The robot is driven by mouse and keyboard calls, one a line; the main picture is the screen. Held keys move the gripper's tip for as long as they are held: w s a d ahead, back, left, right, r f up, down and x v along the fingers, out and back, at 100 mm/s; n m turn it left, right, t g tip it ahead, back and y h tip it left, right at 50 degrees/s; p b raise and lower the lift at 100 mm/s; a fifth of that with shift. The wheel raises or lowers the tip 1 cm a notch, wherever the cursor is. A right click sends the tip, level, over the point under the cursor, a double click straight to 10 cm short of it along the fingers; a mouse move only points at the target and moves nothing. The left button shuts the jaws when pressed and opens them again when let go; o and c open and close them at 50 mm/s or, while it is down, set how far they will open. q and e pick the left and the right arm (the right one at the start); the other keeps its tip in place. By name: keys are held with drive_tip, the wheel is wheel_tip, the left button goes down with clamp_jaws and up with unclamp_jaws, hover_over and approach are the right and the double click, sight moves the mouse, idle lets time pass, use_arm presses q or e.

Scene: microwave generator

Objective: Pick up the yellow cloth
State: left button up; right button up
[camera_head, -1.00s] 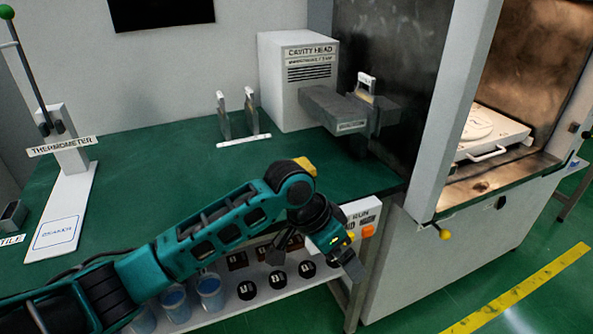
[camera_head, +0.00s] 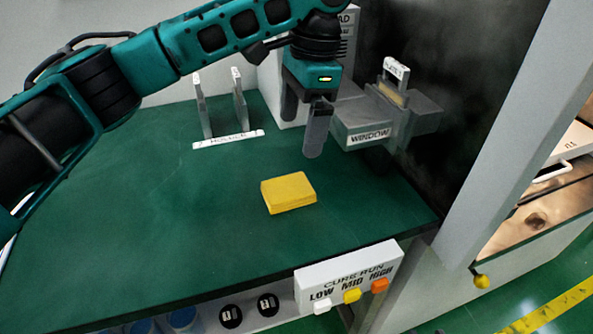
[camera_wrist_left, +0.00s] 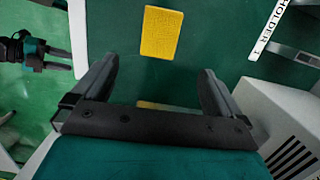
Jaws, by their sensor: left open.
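The yellow cloth (camera_head: 288,192) is a thick folded block lying flat on the green tabletop, near the middle of the head view. It also shows in the left wrist view (camera_wrist_left: 161,32), beyond the fingertips. My left gripper (camera_head: 302,138) points down above the table, behind the cloth in the head view and apart from it. Its two fingers, also seen in the left wrist view (camera_wrist_left: 158,70), are spread with nothing between them. My right gripper (camera_wrist_left: 72,58) shows small at the left of the left wrist view, fingers apart and empty.
The window fixture (camera_head: 372,125) and a dark panel stand right of my left gripper. A holder (camera_head: 222,105) with two upright plates stands behind left. The cure run button box (camera_head: 350,277) is at the table's front edge. The table around the cloth is clear.

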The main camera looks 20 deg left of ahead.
use_arm(q)
drive_tip(key=b, duration=0.2)
hover_over(288, 187)
drive_tip(key=d, duration=0.1)
drive_tip(key=f, duration=0.6)
drive_tip(key=shift+w+f, duration=0.2)
drive_tip(key=shift+w, duration=0.2)
drive_tip(key=shift+f, duration=0.55)
drive_tip(key=f, duration=0.3)
drive_tip(key=f+b, duration=0.1)
drive_tip(key=shift+s+a+f, duration=0.2)
drive_tip(key=shift+s+a, duration=0.1)
drive_tip(key=shift+a, duration=0.1)
drive_tip(key=shift+f, duration=0.25)
drive_tip(key=c, duration=1)
drive_tip(key=shift+c, duration=0.2)
use_arm(e)
drive_tip(key=shift+a+f, duration=0.7)
drive_tip(key=shift+f, duration=0.25)
use_arm(q)
drive_tip(key=shift+r, duration=0.1)
